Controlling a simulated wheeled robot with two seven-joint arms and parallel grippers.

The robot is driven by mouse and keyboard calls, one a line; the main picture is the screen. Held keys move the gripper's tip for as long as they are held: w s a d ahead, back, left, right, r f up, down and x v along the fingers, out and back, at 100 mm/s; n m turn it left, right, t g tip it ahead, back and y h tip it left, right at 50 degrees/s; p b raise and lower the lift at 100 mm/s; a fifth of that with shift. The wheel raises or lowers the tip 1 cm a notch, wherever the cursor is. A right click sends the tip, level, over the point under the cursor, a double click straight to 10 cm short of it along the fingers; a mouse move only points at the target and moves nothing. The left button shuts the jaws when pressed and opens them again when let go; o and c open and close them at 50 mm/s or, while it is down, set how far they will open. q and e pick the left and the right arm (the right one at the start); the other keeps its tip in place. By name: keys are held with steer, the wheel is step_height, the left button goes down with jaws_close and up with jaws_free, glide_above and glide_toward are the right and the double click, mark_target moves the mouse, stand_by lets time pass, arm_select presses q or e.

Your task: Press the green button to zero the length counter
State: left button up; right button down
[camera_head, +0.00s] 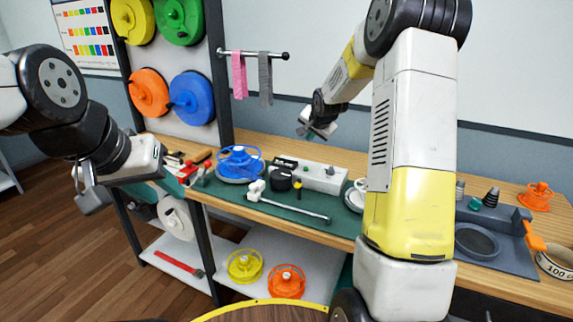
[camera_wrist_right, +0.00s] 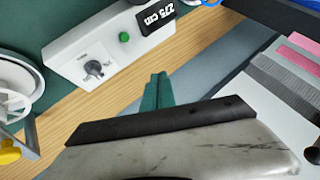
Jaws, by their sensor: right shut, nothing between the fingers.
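The white counter box (camera_head: 322,178) stands on the bench in the head view. The right wrist view shows its round green button (camera_wrist_right: 124,37) between a dark display (camera_wrist_right: 157,17), which appears to read 275 cm, and a grey knob (camera_wrist_right: 93,68). My right gripper (camera_wrist_right: 157,92) is shut and empty, its green fingertips together. It is apart from the box, with the button up and to the left of the tips in the wrist view. In the head view my right gripper (camera_head: 314,130) is above and behind the box. My left gripper (camera_head: 112,190) hangs at the bench's left end; its opening is unclear.
A blue reel (camera_head: 240,162), a black round part (camera_head: 280,180) and a white-headed rod (camera_head: 290,207) lie near the box on the green mat. Pink (camera_head: 239,75) and grey straps (camera_head: 265,78) hang from a wall rail. A grey tray (camera_head: 490,250) is at the right.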

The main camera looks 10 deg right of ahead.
steer(key=shift+w+a+f, duration=0.3)
steer(key=shift+w+f, duration=0.25)
steer(key=shift+w, duration=0.05)
glide_above(306, 172)
steer(key=shift+f, duration=4.4)
steer(key=shift+f, duration=0.4)
steer(key=shift+s+f, duration=0.1)
steer(key=shift+f, duration=0.45)
steer(key=shift+r, duration=0.95)
